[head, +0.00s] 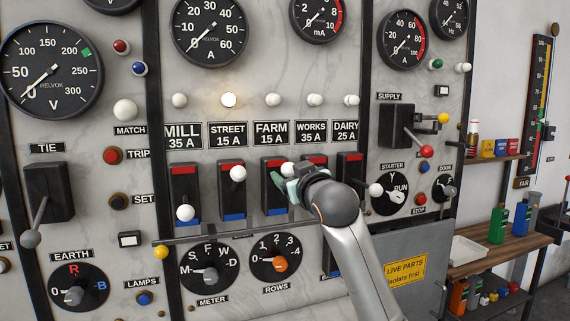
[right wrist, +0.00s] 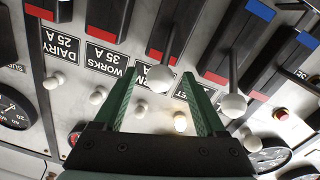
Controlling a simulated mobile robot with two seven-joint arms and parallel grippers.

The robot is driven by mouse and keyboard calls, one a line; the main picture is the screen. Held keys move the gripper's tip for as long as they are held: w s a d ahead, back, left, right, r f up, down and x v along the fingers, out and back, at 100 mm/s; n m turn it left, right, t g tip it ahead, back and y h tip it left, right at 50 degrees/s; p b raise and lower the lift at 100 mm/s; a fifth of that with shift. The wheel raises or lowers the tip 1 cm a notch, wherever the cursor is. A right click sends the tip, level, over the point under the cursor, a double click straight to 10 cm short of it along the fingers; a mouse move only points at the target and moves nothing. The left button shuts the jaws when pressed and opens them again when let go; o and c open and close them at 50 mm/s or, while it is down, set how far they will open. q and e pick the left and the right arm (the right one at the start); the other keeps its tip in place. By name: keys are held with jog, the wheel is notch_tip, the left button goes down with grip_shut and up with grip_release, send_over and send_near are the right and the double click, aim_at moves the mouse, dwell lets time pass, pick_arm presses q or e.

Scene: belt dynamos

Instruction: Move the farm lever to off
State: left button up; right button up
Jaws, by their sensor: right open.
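The farm lever is a black switch block (head: 271,198) with red at the top and blue at the bottom, below the FARM 15 A label (head: 271,133). Its white ball knob (head: 288,169) stands up toward the red end. My right gripper (head: 284,184) is at this switch, with its green fingers open. In the right wrist view, which is upside down, the farm knob (right wrist: 160,78) appears between the two spread fingertips, with a visible gap on each side. My right wrist hides part of the works switch. My left gripper is not in view.
The street lever knob (head: 238,173) stands up close to the left, and the mill knob (head: 185,213) is down. The dairy knob (head: 375,190) is to the right of my wrist. A rail (head: 215,236) runs below the switches. The lamp (head: 228,100) above STREET glows.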

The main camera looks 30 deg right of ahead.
aim_at(283, 176)
jog(key=shift+p+x, duration=0.5)
jog(key=shift+x, duration=1.95)
grip_shut()
